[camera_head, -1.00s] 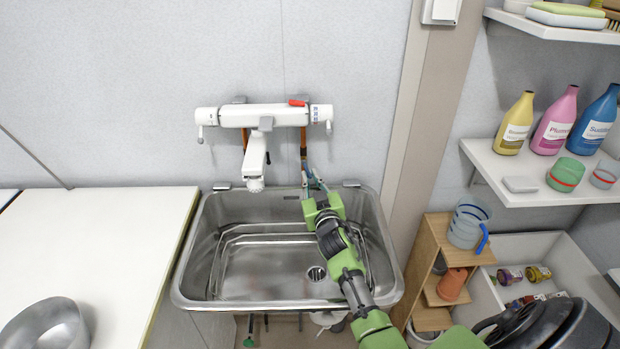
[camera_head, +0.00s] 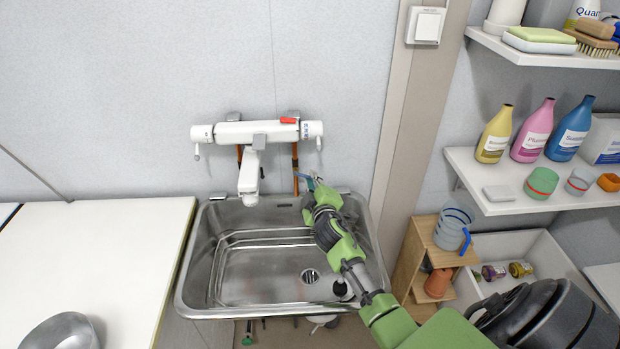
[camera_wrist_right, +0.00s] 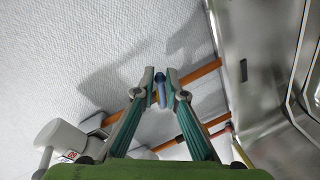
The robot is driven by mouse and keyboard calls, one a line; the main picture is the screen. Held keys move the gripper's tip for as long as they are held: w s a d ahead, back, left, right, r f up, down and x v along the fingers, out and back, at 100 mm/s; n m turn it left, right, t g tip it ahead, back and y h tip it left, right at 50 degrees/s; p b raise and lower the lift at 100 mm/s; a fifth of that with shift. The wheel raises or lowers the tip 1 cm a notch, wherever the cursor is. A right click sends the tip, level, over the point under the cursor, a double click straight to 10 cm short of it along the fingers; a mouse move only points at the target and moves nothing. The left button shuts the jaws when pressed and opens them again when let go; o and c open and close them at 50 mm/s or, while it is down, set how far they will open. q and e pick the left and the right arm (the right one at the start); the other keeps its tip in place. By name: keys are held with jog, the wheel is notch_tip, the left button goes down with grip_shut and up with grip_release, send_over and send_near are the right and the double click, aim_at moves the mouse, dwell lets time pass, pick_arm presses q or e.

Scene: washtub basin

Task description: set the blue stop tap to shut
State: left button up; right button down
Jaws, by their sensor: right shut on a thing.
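The blue stop tap's handle (camera_wrist_right: 161,90) shows between my right fingertips in the right wrist view, beside a copper pipe. A little of its blue (camera_head: 304,176) shows below the right-hand pipe in the head view. My right gripper (camera_wrist_right: 161,79) is shut on this handle; it also shows in the head view (camera_head: 309,181), at the wall above the back right of the basin. The fingers partly hide the tap, and its exact angle to the pipe is hard to tell. My left gripper is in neither view.
A white wall mixer (camera_head: 230,132) with a red mark and a spout hangs above the steel basin (camera_head: 185,290). A white counter (camera_head: 90,250) with a metal bowl (camera_head: 62,332) is at left. Shelves with bottles (camera_head: 495,135) are at right, past a wall post (camera_head: 400,130).

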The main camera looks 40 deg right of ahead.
jog(key=shift+d+r+n+g+h+p, duration=0.15)
jog(key=shift+r+n+p, duration=0.35)
jog(key=shift+n, duration=0.35)
jog(key=shift+a+r+n+g+h+p, duration=0.15)
jog(key=shift+r+n+p, duration=0.3)
jog(key=shift+n, duration=0.4)
jog(key=shift+d, duration=0.1)
jog(key=c, duration=2.1)
grip_release()
jog(key=v, duration=1.2)
jog(key=shift+f, duration=0.1)
